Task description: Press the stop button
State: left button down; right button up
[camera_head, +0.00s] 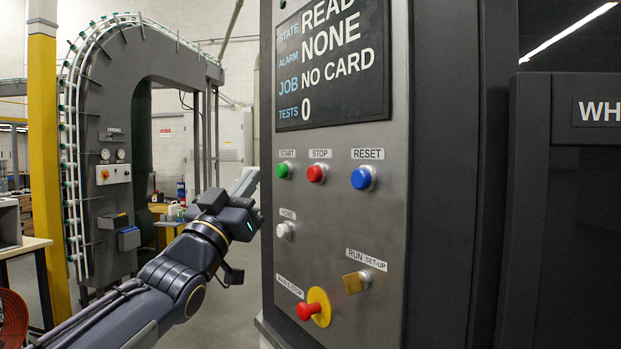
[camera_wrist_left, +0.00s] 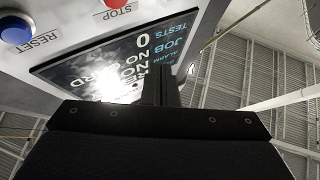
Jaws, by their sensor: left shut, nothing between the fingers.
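The red STOP button (camera_head: 317,173) is on the grey control panel (camera_head: 385,215), between the green START button (camera_head: 284,171) and the blue RESET button (camera_head: 362,178). My left gripper (camera_head: 248,182) is shut and empty, just left of the panel's left edge at about button height in the head view. It looks apart from the STOP button. In the left wrist view the shut fingers (camera_wrist_left: 160,85) point up past the display. The STOP button (camera_wrist_left: 115,2) shows there only in part, at the top edge. My right gripper is not in view.
The display (camera_head: 332,65) sits above the button row. Below are a white HOME button (camera_head: 284,231), a yellow RUN/SET-UP switch (camera_head: 356,282) and a red emergency-stop knob (camera_head: 309,311) that sticks out. A curved conveyor machine (camera_head: 105,170) and a yellow post (camera_head: 43,150) stand behind on the left.

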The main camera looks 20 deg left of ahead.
aim_at(316, 174)
pick_arm(q)
jog(key=shift+w, duration=0.1)
jog(key=w+d+p, duration=0.2)
jog(key=w+d, duration=0.2)
jog(key=w, duration=0.3)
jog(key=shift+w+d, duration=0.15)
jog(key=shift+d, duration=0.15)
dwell(1.3)
jog(key=shift+w, duration=0.1)
dwell(0.7)
jog(key=shift+w+d, duration=0.2)
jog(key=shift+w, duration=0.1)
